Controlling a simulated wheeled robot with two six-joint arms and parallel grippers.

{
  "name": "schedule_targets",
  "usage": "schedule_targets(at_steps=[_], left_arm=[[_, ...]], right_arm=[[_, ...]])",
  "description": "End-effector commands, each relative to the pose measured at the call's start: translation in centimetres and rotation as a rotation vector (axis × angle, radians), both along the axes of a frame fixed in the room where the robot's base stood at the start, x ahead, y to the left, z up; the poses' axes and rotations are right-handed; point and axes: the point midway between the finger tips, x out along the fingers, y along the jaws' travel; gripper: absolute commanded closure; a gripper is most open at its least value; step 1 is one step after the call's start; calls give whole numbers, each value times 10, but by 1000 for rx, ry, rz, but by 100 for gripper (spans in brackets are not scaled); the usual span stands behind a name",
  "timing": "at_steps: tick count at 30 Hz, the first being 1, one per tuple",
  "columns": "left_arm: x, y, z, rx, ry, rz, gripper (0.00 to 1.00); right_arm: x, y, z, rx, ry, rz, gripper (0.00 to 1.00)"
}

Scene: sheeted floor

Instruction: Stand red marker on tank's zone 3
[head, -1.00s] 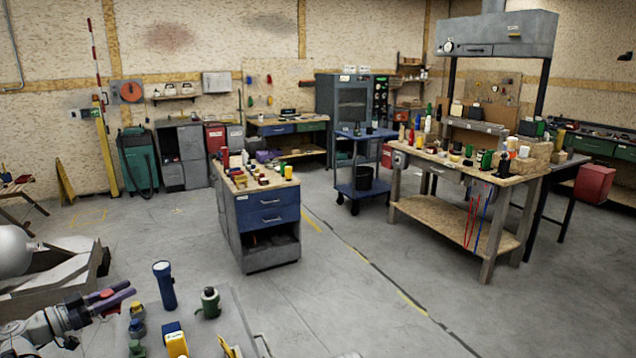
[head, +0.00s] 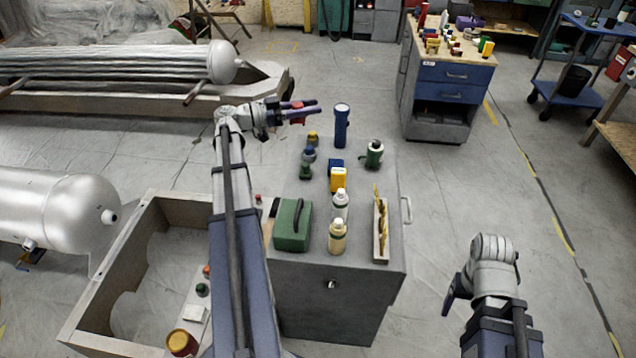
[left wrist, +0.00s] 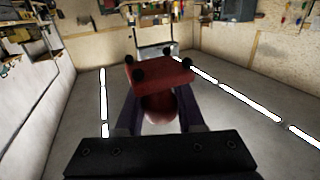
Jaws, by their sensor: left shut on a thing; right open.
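My left gripper (head: 308,110) is shut on a red piece (head: 298,114), likely the red marker, above the far left end of the grey cabinet. In the left wrist view the red marker (left wrist: 158,75) sits between the fingers, a red block with dark round knobs at its corners and a rounded red part below. A silver tank (head: 50,212) lies at the left, partly cut off by the frame. A longer silver vessel (head: 130,68) lies behind it. I cannot make out any zone numbers. My right gripper (head: 450,292) is open, low at the right, and looks empty.
The grey cabinet (head: 365,290) holds a blue flashlight (head: 341,128), a green case (head: 292,226), bottles and a narrow tray (head: 381,232). A wooden crate (head: 95,325) stands at the lower left. A blue drawer unit (head: 455,88) stands at the back right. Open floor lies at the right.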

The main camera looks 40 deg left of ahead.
Motion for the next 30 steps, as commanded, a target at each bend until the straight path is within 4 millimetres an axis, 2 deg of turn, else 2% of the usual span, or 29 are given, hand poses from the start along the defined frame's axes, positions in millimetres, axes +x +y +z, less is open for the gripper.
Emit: schedule_targets(at_steps=[1, 18, 21, 24, 30], left_arm=[[0, 0, -23, 0, 0, 0, 100], [0, 0, -164, 0, 0, 0, 100], [0, 0, -184, 0, 0, 0, 100], [0, 0, -195, 0, 0, 0, 100], [0, 0, -198, 0, 0, 0, 100]], right_arm=[[0, 0, -23, 0, 0, 0, 28], [0, 0, -165, 0, 0, 1, 28], [0, 0, -184, 0, 0, 1, 28], [0, 0, -195, 0, 0, 1, 28], [0, 0, -198, 0, 0, 1, 28]])
